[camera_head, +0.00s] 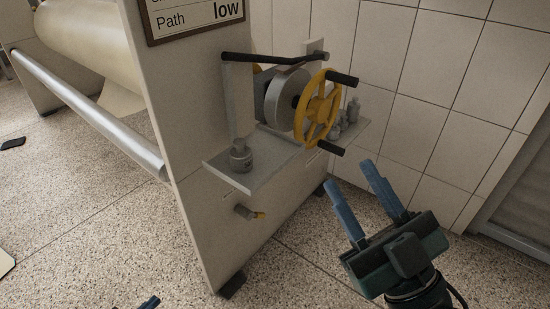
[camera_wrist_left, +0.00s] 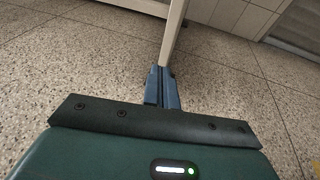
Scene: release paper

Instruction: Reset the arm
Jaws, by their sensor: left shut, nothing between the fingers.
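My right gripper (camera_head: 350,173) shows at the lower right of the head view. Its two blue fingers are apart with nothing between them, over the floor to the right of the machine. Only a blue fingertip of my left gripper (camera_head: 150,303) shows at the bottom edge of the head view. In the left wrist view the fingers of the left gripper (camera_wrist_left: 162,85) are together and empty, above the speckled floor. The rest of the left arm is out of the head view.
A pale machine (camera_head: 200,150) stands at the centre with a yellow handwheel (camera_head: 320,108), a lever (camera_head: 270,59), a small shelf (camera_head: 222,172) and a large paper roll (camera_head: 92,38). A tiled wall (camera_head: 445,70) is behind. The floor (camera_head: 90,240) at lower left is mostly clear.

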